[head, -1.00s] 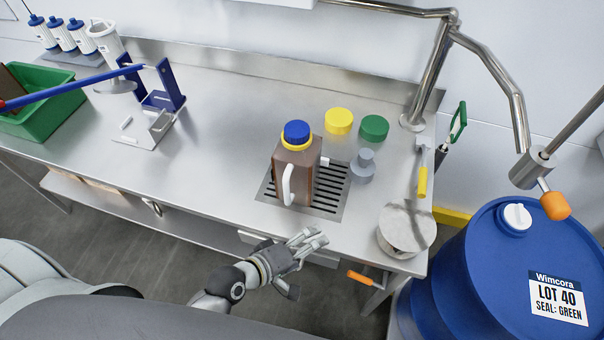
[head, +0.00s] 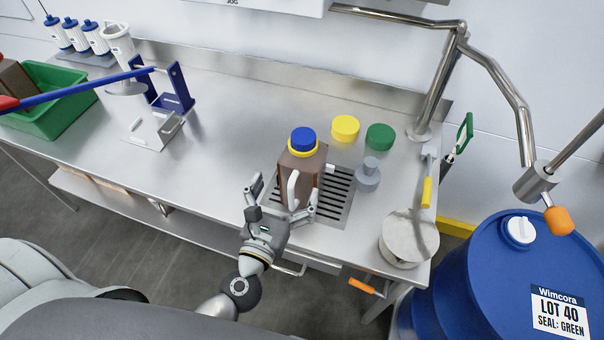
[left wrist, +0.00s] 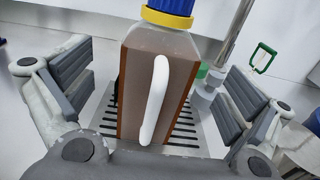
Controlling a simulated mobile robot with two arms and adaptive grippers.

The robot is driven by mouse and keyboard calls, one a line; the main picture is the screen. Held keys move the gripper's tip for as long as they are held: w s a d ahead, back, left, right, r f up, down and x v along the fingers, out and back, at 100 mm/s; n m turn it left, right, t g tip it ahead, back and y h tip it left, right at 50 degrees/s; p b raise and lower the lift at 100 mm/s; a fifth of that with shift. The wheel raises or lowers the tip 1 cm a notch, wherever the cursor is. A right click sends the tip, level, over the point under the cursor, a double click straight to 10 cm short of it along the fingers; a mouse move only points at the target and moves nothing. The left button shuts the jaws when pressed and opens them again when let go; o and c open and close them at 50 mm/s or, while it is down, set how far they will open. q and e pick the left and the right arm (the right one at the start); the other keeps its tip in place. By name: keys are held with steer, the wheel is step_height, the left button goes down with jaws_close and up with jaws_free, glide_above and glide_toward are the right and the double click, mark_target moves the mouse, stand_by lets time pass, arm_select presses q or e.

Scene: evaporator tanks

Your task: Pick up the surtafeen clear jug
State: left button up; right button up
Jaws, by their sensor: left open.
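The clear jug (head: 302,163) stands upright on the slotted drain grate. It holds brown liquid and has a blue cap, a yellow collar and a white handle facing me. In the left wrist view the jug (left wrist: 180,75) is centred between the fingers. My left gripper (head: 284,196) is open just in front of the jug, with its fingers spread to either side of the handle. In the left wrist view both pads of the gripper (left wrist: 158,95) stand apart from the jug's sides. My right gripper is not in view.
A grey stoppered piece (head: 368,176) stands close right of the jug. Yellow (head: 345,127) and green (head: 380,136) caps lie behind it. The bench's left middle (head: 220,140) is clear.

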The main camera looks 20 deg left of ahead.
mark_target(296, 166)
arm_select(q)
steer(key=w, duration=0.2)
steer(key=shift+w+p, duration=0.3)
steer(key=shift+w, duration=0.1)
steer(key=shift+w+d+r, duration=0.1)
steer(key=shift+w+r, duration=0.05)
steer(key=shift+w, duration=0.25)
steer(key=shift+w+d+p, duration=0.2)
steer(key=shift+w+p, duration=0.75)
steer(key=shift+w, duration=1.3)
steer(key=c, duration=1.6)
steer(key=shift+r, duration=0.3)
steer(key=shift+c, duration=1.1)
steer(key=shift+w, duration=0.15)
